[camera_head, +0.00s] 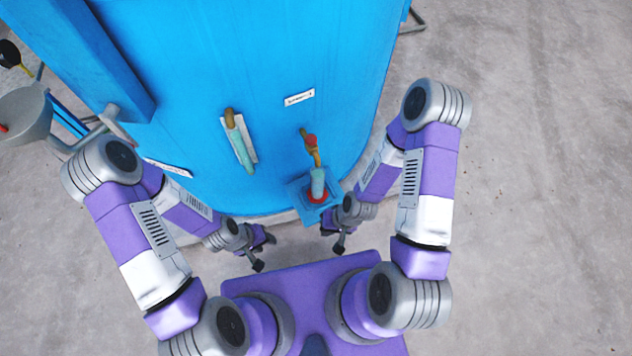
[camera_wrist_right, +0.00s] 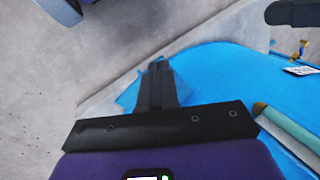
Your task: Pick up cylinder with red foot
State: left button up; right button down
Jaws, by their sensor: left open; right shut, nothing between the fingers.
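A small pale greenish cylinder (camera_head: 318,180) with a red foot (camera_head: 317,198) stands upright on a blue bracket (camera_head: 297,190) low on the front of the blue tank. My right gripper (camera_head: 334,240) is just below and to the right of the cylinder in the head view, apart from it. In the right wrist view my right gripper's fingers (camera_wrist_right: 157,84) are together and empty; the cylinder cannot be made out there. My left gripper (camera_head: 264,252) is open and empty, below and to the left of the cylinder, near the tank's base.
The big blue tank (camera_head: 270,60) fills the middle. A brass valve with a red knob (camera_head: 311,142) is above the cylinder. A sight tube (camera_head: 241,145) is left of it. A grey bowl-shaped vessel (camera_head: 25,112) is at the far left. The concrete floor (camera_head: 540,180) at right is clear.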

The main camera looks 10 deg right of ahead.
aim_at(317, 192)
jog(key=z, duration=2.6)
jog(key=k, duration=0.8)
jog(key=u, duration=1.5)
jog(key=i, duration=0.5)
